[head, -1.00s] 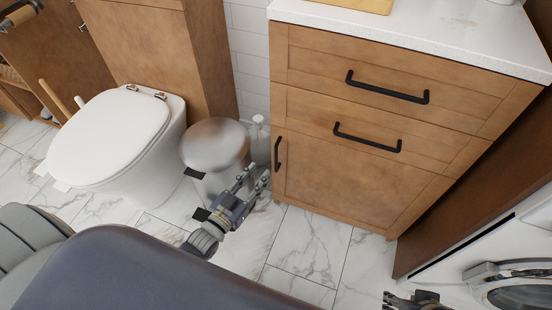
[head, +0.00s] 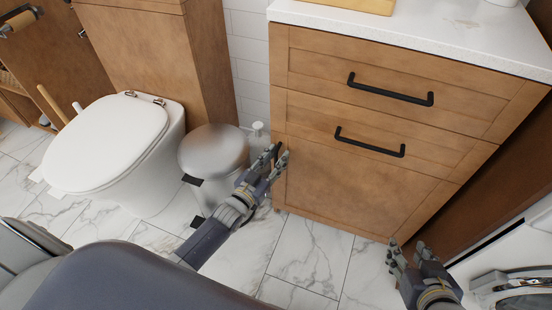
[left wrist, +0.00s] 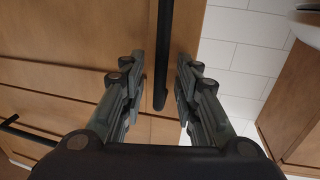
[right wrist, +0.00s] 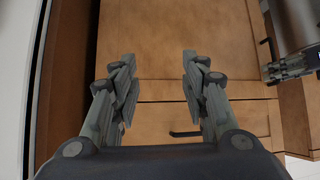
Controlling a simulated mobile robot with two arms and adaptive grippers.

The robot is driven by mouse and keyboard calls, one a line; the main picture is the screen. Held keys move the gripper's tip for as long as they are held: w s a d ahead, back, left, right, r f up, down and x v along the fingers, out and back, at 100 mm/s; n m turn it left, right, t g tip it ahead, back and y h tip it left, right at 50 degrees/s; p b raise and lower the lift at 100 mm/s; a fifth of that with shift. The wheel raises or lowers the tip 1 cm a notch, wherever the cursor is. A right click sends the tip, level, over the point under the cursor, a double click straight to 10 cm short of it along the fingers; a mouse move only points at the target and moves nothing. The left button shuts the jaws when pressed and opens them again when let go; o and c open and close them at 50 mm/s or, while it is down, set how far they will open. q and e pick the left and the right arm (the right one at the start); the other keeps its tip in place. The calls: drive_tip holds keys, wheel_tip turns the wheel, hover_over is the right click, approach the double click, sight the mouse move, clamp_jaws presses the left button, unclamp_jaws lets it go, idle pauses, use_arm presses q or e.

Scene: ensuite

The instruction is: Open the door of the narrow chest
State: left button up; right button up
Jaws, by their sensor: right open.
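The narrow chest (head: 340,190) is a wooden cabinet with two drawers above a door panel. The door's upright black handle is largely hidden behind my left gripper (head: 278,156) in the head view. In the left wrist view the handle (left wrist: 163,55) runs between the spread fingers of my left gripper (left wrist: 157,80). The fingers are open on either side of it; contact cannot be told. My right gripper (head: 407,250) is open and empty, low by the chest's right front corner. In the right wrist view its fingers (right wrist: 158,65) point at the wooden front.
Drawer handles (head: 390,90) (head: 370,143) jut from the chest front. A round metal bin (head: 213,150) and a white bottle (head: 258,136) stand left of the chest, then a toilet (head: 110,145). A white washing machine (head: 515,245) is at right. Marble floor (head: 315,250) lies clear in front.

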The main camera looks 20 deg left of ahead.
use_arm(q)
drive_tip(key=shift+w, duration=0.1)
clamp_jaws()
